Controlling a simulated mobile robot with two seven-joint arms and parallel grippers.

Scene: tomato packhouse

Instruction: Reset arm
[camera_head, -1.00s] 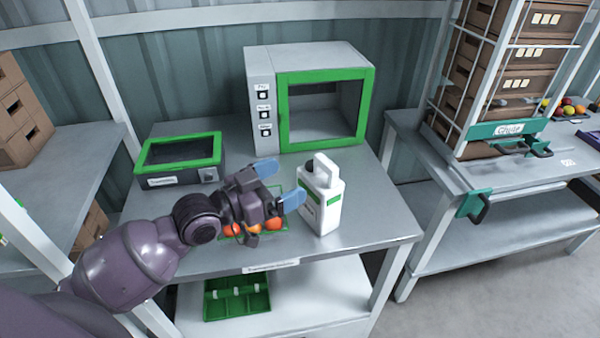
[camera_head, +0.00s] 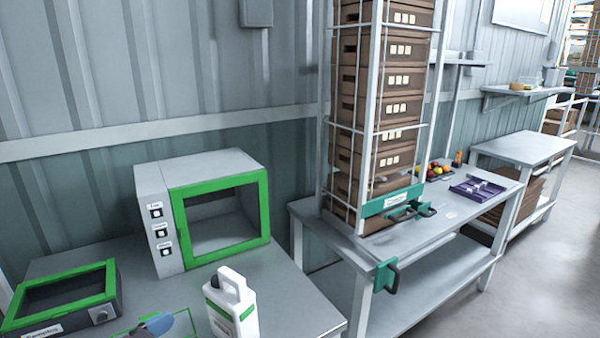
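Of my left gripper (camera_head: 157,325), only a blue fingertip and a bit of dark grey show at the bottom edge, left of the white jug; the rest is out of frame, so its opening cannot be told. The white jug (camera_head: 232,307) with a green label stands upright on the grey table (camera_head: 291,298), apart from the visible fingertip. A thin green outline (camera_head: 122,332) shows beside the fingertip, mostly cut off. My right gripper is not in view.
A green-framed cabinet (camera_head: 217,215) stands behind the jug, and a low green-framed box (camera_head: 62,296) is at left. To the right, a tall rack of brown crates (camera_head: 386,107) stands on another table (camera_head: 451,225). Open floor (camera_head: 553,260) lies at far right.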

